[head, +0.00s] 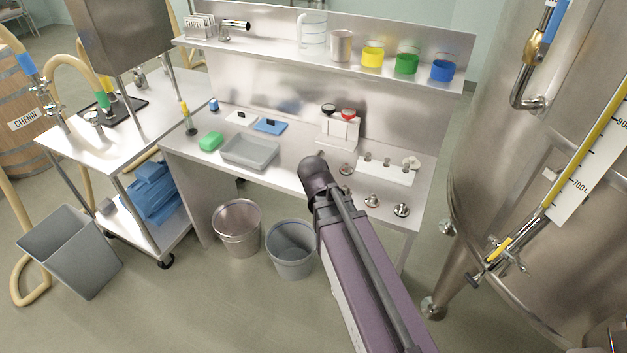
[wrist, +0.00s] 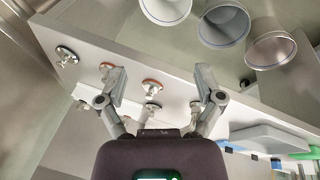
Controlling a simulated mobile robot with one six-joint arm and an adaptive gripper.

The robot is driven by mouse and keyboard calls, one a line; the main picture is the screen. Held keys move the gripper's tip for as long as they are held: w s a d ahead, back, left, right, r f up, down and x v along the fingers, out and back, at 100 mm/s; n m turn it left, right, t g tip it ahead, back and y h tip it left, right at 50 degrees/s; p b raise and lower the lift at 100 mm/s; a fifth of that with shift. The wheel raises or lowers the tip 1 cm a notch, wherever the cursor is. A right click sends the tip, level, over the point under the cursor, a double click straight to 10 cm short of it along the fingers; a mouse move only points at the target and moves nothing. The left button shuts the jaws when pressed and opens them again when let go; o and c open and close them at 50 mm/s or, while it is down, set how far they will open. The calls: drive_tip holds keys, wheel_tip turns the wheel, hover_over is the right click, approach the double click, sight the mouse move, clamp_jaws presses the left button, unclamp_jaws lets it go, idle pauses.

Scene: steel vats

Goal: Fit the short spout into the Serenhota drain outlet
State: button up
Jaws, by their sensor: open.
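I cannot tell which part is the short spout. Several small steel fittings stand on the bench's right part, among them a front-right one (head: 401,209), one left of it (head: 371,201) and one farther back (head: 345,169). In the wrist view, one fitting with a reddish ring (wrist: 152,87) lies between and below my fingertips; another (wrist: 67,56) is at far left. My gripper (wrist: 160,71) is open and empty above the bench. My arm hides it in the head view. No Serenhota label is readable; the large vat (head: 480,130) at right carries a valve (head: 502,250).
A white holed rack (head: 399,177) and a white stand (head: 340,132) are behind the fittings. A grey tray (head: 250,152) is farther left. Buckets (head: 290,250) stand below the bench's front edge. A shelf with coloured beakers (head: 407,62) runs above.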

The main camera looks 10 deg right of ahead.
drive_tip(key=w+a+m+t+h+b, duration=0.6)
drive_tip(key=w+a+t+h+b, duration=0.1)
drive_tip(key=w, duration=0.8)
drive_tip(key=a+t+b, duration=0.1)
drive_tip(key=a+b, duration=0.1)
drive_tip(key=a, duration=0.1)
drive_tip(key=shift+w+b, duration=0.15)
drive_tip(key=shift+b, duration=0.2)
drive_tip(key=shift+d+f, duration=0.1)
drive_tip(key=shift+f, duration=0.05)
drive_tip(key=b+x, duration=0.3)
drive_tip(key=x, duration=0.4)
drive_tip(key=shift+w+f, duration=0.1)
drive_tip(key=shift+f, duration=0.1)
drive_tip(key=shift+w+d+f, duration=0.15)
drive_tip(key=shift+w+d, duration=0.2)
drive_tip(key=shift+d, duration=0.15)
